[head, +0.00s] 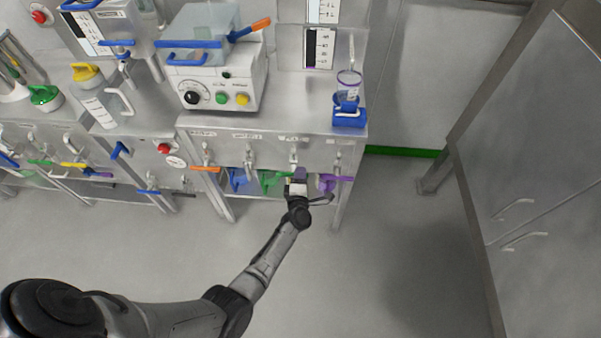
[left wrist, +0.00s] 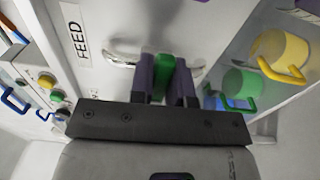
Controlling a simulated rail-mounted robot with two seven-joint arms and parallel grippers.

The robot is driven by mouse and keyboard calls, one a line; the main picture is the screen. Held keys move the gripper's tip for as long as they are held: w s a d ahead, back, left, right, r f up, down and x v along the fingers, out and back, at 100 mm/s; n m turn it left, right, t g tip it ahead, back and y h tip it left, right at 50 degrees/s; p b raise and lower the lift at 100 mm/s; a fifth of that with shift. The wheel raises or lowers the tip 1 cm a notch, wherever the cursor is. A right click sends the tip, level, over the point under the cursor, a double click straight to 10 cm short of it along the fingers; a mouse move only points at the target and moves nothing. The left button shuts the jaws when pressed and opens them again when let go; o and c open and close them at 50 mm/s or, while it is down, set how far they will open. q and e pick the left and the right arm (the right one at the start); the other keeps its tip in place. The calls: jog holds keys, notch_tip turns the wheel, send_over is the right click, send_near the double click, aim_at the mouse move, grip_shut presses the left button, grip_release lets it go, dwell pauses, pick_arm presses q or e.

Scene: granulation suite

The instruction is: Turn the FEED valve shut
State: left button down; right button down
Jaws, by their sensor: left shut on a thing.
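The FEED label (left wrist: 81,35) is on the pale panel in the left wrist view, beside a metal valve fitting. A green valve handle (left wrist: 164,74) lies between the purple fingers of my left gripper (left wrist: 163,88), which is shut on it. In the head view my left gripper (head: 298,177) is at the bench's front panel, just below the third valve from the left on the right-hand bench. There it hides most of the handle, so I cannot tell the handle's angle. My right gripper is not in view.
An orange handle (head: 205,169) is to the left on the same panel and a purple one (head: 336,178) close on the right. Yellow (left wrist: 282,54) and green (left wrist: 241,82) containers stand nearby in the wrist view. The floor in front is clear; a steel cabinet (head: 540,150) stands right.

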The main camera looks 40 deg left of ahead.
pick_arm(q)
jog(key=shift+f+m, duration=0.1)
jog(key=shift+m, duration=0.2)
dwell(0.4)
jog(key=c, duration=1.1)
grip_release()
jog(key=shift+s, duration=0.1)
jog(key=p+v, duration=0.4)
jog(key=v, duration=0.9)
jog(key=shift+s+d+p, duration=0.2)
jog(key=shift+s+p, duration=0.05)
jog(key=shift+p, duration=0.1)
